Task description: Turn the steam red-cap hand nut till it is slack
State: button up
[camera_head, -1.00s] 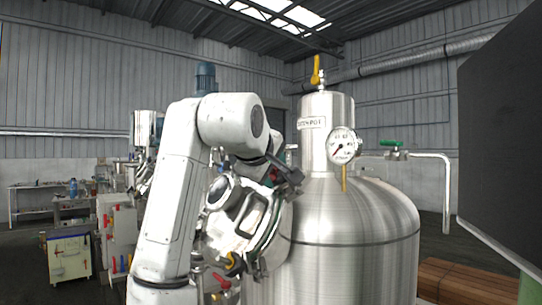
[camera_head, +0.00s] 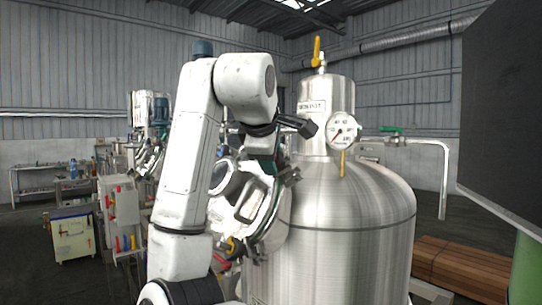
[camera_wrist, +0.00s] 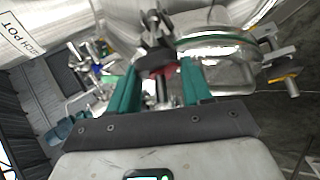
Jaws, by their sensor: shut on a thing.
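In the wrist view my gripper (camera_wrist: 159,72) has its two green fingers on either side of a red-capped nut (camera_wrist: 167,70), and it is shut on it. A dark round part sits just in front of the red cap and hides some of it. The nut is by the round, green-gasketed hatch (camera_wrist: 215,44) of the steel tank. In the head view the hatch (camera_head: 262,213) shows on the tank's left side, partly behind my arm. The nut and my fingertips cannot be made out clearly there.
The steel tank (camera_head: 345,240) carries a dial gauge (camera_head: 342,131) and a yellow-handled valve (camera_head: 316,50) on top. A green-handled valve (camera_head: 392,130) and a pipe are at right. A dark panel (camera_head: 505,130) fills the right edge. A cart (camera_head: 73,240) stands at left.

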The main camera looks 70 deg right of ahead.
jog(key=o, duration=1)
jog(key=shift+o, duration=0.2)
jog(key=b+v, duration=0.2)
jog(key=v, duration=0.8)
jog(key=shift+a+r, duration=0.25)
